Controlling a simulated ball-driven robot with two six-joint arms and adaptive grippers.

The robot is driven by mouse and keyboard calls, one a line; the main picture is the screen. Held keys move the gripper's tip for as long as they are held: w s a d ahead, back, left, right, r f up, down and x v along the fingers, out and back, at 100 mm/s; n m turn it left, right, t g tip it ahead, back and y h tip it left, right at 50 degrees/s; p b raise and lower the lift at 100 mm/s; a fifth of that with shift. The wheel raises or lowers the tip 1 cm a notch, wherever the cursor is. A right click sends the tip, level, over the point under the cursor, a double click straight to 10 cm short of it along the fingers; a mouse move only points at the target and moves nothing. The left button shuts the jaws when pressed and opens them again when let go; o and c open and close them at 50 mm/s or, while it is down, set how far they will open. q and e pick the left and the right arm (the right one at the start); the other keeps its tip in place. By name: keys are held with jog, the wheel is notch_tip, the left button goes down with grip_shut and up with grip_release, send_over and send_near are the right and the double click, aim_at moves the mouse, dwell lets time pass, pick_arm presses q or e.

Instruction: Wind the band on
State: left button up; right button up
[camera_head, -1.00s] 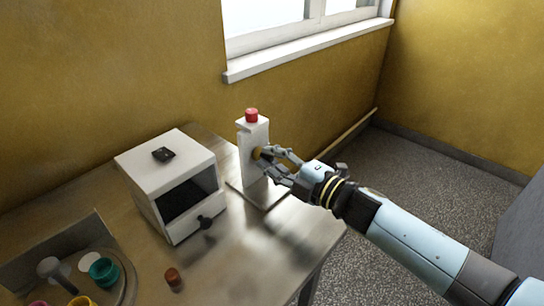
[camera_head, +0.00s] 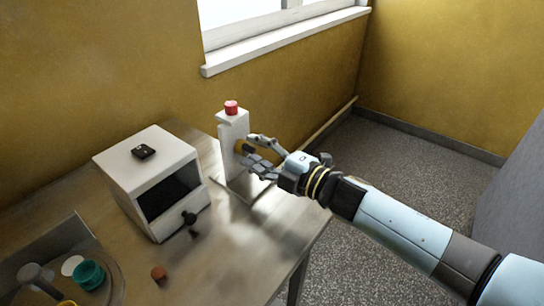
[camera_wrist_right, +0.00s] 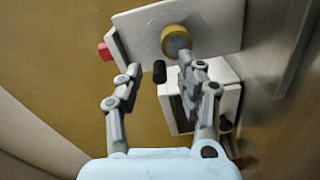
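A white upright post (camera_head: 234,140) with a red button (camera_head: 231,107) on top stands on a flat plate at the table's back right. A brass-yellow round knob (camera_head: 243,147) sits on its side; it also shows in the wrist view (camera_wrist_right: 176,40). My right gripper (camera_head: 252,152) is at this knob. In the wrist view my right gripper's fingers (camera_wrist_right: 160,72) are spread, with the knob just beyond the right-hand fingertip. A small black cylinder (camera_wrist_right: 159,71) shows between the tips; I cannot tell what it is fixed to. No band is clearly visible. My left gripper is not in view.
A white box (camera_head: 150,165) with a dark front opening, a black front knob (camera_head: 189,218) and a black piece (camera_head: 144,151) on top stands left of the post. A brown-red round piece (camera_head: 158,273) and a teal cup (camera_head: 89,275) are nearer. The wall is close behind.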

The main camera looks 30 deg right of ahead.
jog(key=v, duration=1.1)
jog(key=shift+s, duration=0.25)
jog(key=shift+d, duration=0.1)
